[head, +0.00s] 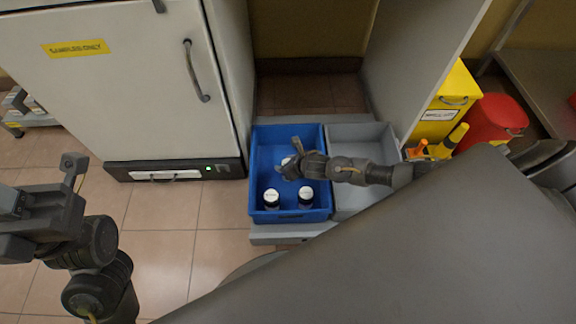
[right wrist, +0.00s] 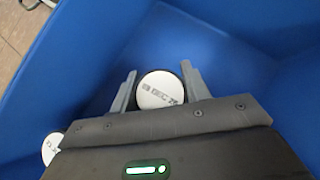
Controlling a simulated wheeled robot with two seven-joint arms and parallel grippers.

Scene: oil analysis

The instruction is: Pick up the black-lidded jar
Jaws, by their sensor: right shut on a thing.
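A jar with a white, printed round top (right wrist: 160,90) stands between the two fingers of my right gripper (right wrist: 159,90) in the right wrist view; the fingers are shut on its sides. In the head view this right gripper (head: 291,167) reaches down into the blue bin (head: 256,150), and a bit of the held jar's white top (head: 286,160) shows beside it. Two more jars, white-topped with dark sides, stand at the bin's near end: a left one (head: 272,198) and a right one (head: 305,196). My left gripper (head: 74,168) is at the far left, its jaws unclear.
A grey bin (head: 370,132) adjoins the blue bin on the right. A white cabinet (head: 120,90) stands to the left. A yellow container (head: 445,105) and a red bin (head: 495,122) are at the right. Tiled floor is clear at the left.

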